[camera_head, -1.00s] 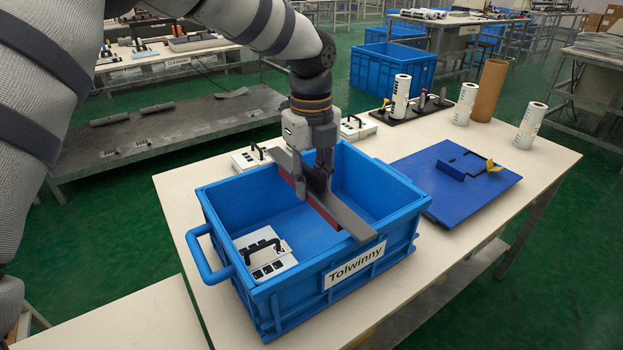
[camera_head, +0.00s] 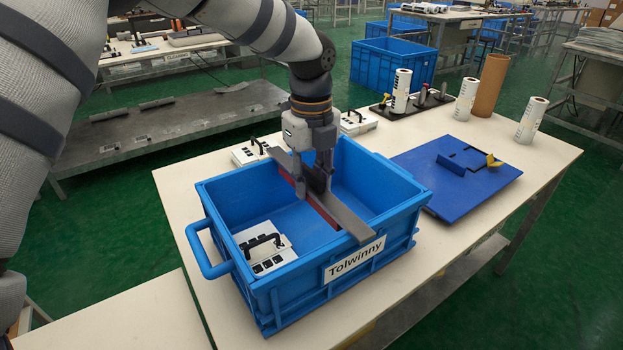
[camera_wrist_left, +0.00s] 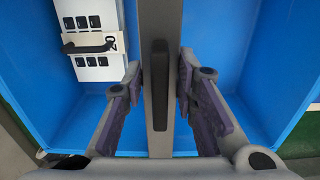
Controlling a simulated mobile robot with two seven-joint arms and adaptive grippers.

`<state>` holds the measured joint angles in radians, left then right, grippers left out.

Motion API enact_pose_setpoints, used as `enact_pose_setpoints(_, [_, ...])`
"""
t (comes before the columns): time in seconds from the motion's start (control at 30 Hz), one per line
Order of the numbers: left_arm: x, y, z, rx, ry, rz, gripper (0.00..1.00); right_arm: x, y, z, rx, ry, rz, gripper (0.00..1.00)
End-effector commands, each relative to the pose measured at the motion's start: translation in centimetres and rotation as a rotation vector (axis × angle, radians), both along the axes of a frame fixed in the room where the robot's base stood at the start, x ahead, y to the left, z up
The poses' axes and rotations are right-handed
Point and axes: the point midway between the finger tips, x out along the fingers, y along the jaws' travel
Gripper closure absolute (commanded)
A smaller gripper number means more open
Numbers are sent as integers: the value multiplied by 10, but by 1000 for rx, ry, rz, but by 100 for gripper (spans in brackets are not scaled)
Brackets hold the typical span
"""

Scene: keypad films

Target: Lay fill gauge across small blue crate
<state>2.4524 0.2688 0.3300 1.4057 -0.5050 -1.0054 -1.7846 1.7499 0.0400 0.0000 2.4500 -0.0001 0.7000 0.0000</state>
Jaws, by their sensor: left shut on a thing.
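The fill gauge (camera_head: 347,219) is a long grey bar with a red strip along its side and a dark upright fin on top. It spans the blue crate (camera_head: 297,293) labelled Tolwinny, its near end at the front rim above the label and its far end by the back rim. I cannot tell whether it touches both rims. My left gripper (camera_head: 315,190) is over the crate's middle, shut on the gauge's fin. In the left wrist view the fin (camera_wrist_left: 160,85) stands between the fingers. My right gripper is not in view.
A white keypad box (camera_head: 263,250) with a black handle lies inside the crate at left. Similar boxes (camera_head: 252,152) stand behind it. A blue board (camera_head: 462,180) lies on the table to the right. White rolls (camera_head: 531,120) and a brown tube (camera_head: 490,85) stand at the back right.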

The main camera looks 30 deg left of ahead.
Motion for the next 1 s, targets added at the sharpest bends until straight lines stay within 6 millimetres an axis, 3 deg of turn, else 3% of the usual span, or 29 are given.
enact_pose_setpoints(0.03, [0, 0, 0, 0, 0, 0, 100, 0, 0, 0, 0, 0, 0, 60])
enact_pose_setpoints(0.07, [0, 0, 0, 0, 0, 0, 72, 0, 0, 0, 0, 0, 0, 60])
enact_pose_setpoints(0.17, [0, 0, 0, -1, -1, 0, 50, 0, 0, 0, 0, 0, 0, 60])
enact_pose_setpoints(0.43, [0, 0, 0, 0, 0, 0, 50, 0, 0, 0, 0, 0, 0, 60])
enact_pose_setpoints(0.53, [1, 0, 9, 0, -4, 0, 50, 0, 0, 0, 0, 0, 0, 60])
enact_pose_setpoints(0.8, [1, 0, 79, 0, -6, 1, 50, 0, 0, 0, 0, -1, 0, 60])
enact_pose_setpoints(1.0, [1, 0, 114, 0, -2, 0, 50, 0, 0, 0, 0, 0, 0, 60])
